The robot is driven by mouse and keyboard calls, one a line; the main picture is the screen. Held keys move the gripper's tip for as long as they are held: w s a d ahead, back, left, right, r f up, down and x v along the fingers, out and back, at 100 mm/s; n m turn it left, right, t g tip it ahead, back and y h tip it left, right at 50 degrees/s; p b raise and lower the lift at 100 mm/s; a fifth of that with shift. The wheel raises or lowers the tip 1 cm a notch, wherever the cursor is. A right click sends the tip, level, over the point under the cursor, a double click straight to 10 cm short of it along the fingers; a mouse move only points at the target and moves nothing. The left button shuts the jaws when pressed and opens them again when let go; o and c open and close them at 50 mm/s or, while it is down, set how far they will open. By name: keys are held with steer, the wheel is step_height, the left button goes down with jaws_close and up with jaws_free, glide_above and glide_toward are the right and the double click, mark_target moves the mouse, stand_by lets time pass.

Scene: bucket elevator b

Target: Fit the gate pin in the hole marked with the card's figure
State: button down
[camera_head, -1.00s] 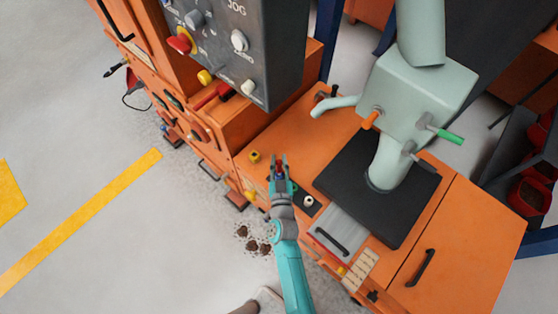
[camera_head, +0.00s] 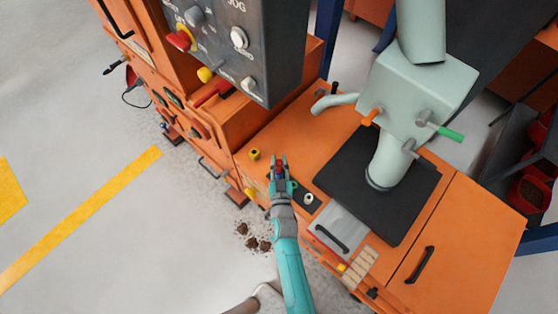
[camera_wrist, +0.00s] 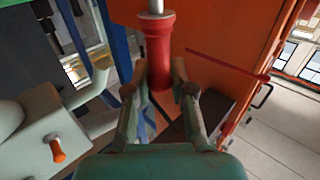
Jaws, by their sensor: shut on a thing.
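My gripper (camera_head: 279,160) is over the orange cabinet top, left of the black plate. In the wrist view its two fingers (camera_wrist: 158,92) are shut on a red flanged handle (camera_wrist: 158,45) with a bright metal shaft at its upper end; this looks like the gate pin. In the head view only a small dark red bit shows between the fingers. The pin appears clear of any hole. A pale green housing (camera_head: 415,88) carries an orange peg (camera_head: 370,118) and a green-handled peg (camera_head: 450,135). The orange peg also shows in the wrist view (camera_wrist: 57,150). I cannot make out the card's figure or hole marks.
A grey control box (camera_head: 240,45) with knobs stands behind left. A yellow knob (camera_head: 255,154) and a small white-topped part (camera_head: 309,199) are near my gripper. The black plate (camera_head: 400,225) lies under the green spout. A cream slatted piece (camera_head: 360,267) lies at the front.

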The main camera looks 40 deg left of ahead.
steer(key=shift+f, duration=0.85)
steer(key=c, duration=0.9)
jaws_free()
steer(key=v, duration=1.2)
steer(key=shift+d, duration=0.1)
